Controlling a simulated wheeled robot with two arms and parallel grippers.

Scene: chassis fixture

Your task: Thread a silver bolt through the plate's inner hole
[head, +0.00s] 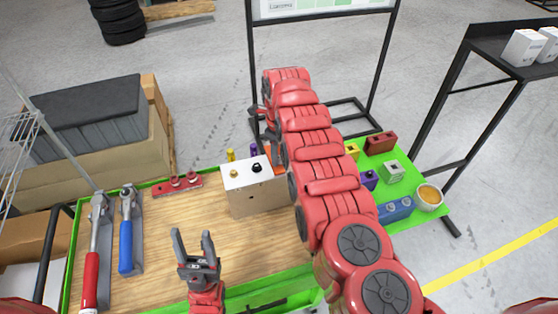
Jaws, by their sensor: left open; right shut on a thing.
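The white-topped plate (245,178) stands on a tan block on the workbench. Its top has a gold-coloured round piece (234,173) on the left and a dark round spot (257,168) on the right; I cannot tell if the dark one is an open hole. Small silver pieces show on the red holder (178,187) at the left and the blue holder (396,209) at the right; whether they are bolts is unclear. My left gripper (193,243) is open and empty, in front and left of the plate.
A red-handled tool (91,265) and a blue-handled tool (125,245) lie at the bench's left. Yellow (231,155) and purple (254,150) pieces stand behind the plate. Coloured blocks and a bowl (429,197) sit on the green area at right. Bare wood lies left of the plate.

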